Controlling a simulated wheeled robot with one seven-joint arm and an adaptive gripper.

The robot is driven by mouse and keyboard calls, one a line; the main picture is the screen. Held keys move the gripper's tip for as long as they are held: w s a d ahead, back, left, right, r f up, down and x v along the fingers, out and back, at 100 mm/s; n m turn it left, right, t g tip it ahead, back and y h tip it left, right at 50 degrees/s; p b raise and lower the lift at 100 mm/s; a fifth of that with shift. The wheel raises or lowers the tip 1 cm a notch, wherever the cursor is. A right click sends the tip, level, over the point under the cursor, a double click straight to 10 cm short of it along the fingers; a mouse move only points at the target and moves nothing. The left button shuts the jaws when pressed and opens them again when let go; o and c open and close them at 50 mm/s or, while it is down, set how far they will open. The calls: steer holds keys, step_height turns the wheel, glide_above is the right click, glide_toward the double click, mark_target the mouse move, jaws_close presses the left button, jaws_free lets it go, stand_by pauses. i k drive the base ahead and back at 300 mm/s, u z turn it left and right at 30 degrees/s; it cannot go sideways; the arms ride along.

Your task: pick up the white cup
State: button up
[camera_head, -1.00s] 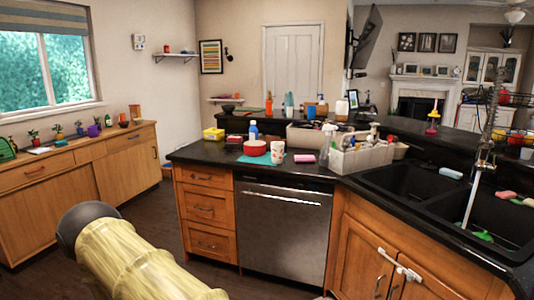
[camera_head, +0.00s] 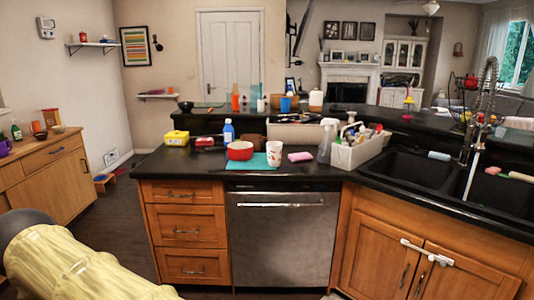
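The white cup (camera_head: 275,154) stands upright on the black counter, at the right edge of a teal mat (camera_head: 250,162). It has small marks on its side. A red bowl (camera_head: 240,151) is just left of it and a pink sponge (camera_head: 300,156) lies to its right. My arm, in a yellowish cover, shows at the lower left, well short of the counter. My gripper is not in view.
A white caddy (camera_head: 355,152) with bottles is to the right, before the black double sink (camera_head: 420,168). The dishwasher (camera_head: 283,240) is below the cup. Floor shows at left.

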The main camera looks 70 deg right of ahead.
mark_target(275, 148)
steer(key=z, duration=0.5)
steer(key=i, duration=1.3)
steer(key=z, duration=1.8)
steer(key=i, duration=0.75)
steer(key=z, duration=0.65)
